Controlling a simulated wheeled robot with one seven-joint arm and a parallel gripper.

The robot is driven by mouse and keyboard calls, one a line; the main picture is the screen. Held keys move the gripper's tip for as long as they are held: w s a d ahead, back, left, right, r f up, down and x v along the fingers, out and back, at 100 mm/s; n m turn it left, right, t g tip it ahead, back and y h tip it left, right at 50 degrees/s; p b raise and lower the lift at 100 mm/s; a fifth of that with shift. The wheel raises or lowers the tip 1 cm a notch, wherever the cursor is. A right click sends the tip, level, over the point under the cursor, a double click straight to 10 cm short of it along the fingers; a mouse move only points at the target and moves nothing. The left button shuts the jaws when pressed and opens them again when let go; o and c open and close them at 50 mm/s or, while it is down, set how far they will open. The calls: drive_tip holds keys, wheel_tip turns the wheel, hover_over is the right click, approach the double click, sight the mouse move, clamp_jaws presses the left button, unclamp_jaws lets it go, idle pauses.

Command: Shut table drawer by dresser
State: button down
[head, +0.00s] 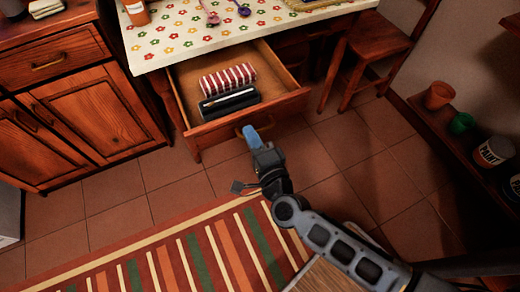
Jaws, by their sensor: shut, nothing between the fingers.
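The table drawer (290,106) is pulled out from under the table (160,58), which has a flowered white top. A red-and-white striped item (228,79) and a dark flat case (229,103) lie inside it. A curved handle shows on the drawer's front near its middle. My gripper (249,132) is shut and empty, its blue fingertips close to the handle. I cannot tell whether they touch it. The wooden dresser (85,108) stands to the left of the table, its doors and upper drawer closed.
A wooden chair (375,45) stands right of the drawer. A low shelf at the right holds an orange pot (438,95), a green pot (461,123) and paint cans (492,151). A striped rug (165,260) covers the near floor. Tiles (125,188) between rug and table are clear.

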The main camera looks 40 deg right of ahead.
sight(242, 120)
drive_tip(key=shift+x, duration=1.4)
drive_tip(key=shift+w, duration=0.1)
drive_tip(key=shift+w+d, duration=0.1)
drive_tip(key=shift+w, duration=0.1)
drive_tip(key=b+x, duration=0.4)
drive_tip(key=x, duration=1)
drive_tip(key=b+x, duration=0.4)
drive_tip(key=x, duration=1)
drive_tip(key=shift+w+d+f, duration=0.1)
drive_tip(key=shift+w+f, duration=0.1)
drive_tip(key=shift+w, duration=0.35)
drive_tip(key=shift+w+d+r, duration=0.1)
drive_tip(key=shift+w+r, duration=0.05)
drive_tip(key=shift+r, duration=0.15)
